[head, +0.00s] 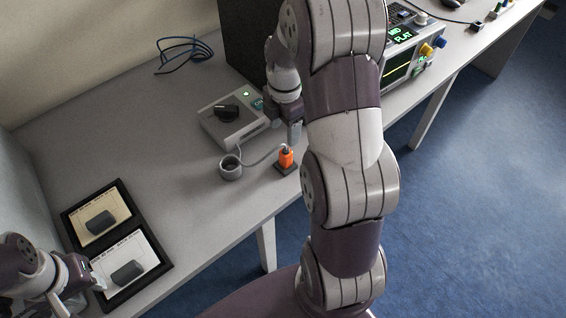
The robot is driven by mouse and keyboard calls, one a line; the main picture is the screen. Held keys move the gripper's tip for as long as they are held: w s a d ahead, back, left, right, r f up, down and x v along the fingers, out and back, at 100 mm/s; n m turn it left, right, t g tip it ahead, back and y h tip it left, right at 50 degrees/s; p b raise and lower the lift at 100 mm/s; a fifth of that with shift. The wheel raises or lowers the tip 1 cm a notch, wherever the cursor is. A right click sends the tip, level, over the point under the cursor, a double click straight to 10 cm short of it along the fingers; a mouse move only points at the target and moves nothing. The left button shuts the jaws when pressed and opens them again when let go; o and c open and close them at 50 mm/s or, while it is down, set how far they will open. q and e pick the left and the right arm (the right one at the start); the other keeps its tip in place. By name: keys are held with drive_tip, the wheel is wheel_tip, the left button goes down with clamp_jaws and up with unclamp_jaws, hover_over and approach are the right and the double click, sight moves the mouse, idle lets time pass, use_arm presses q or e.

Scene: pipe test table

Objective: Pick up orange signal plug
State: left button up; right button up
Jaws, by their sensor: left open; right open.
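The orange signal plug (286,157) stands upright on a small dark base (287,169) near the table's front edge, in the middle of the head view. A grey cable (262,161) runs from near its top to the left. My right gripper (294,138) is open and points down just above and behind the plug; its fingers are partly hidden by my own arm, and I cannot tell whether they touch the plug. My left gripper (97,284) is open and empty at the lower left, beside the framed panel.
A grey box with a black knob (228,113) and a grey round cup (231,168) stand left of the plug. A black-framed panel with two pictures (155,238) lies at the left. Blue cable (185,52) and an instrument with a green display (398,65) are further back. Table between is clear.

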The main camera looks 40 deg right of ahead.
sight(286, 152)
drive_tip(key=shift+n, duration=0.3)
drive_tip(key=f, duration=0.4)
drive_tip(key=f+b, duration=0.1)
drive_tip(key=f, duration=0.7)
drive_tip(key=shift+d+f, duration=0.15)
drive_tip(key=shift+d, duration=0.1)
drive_tip(key=c, duration=1)
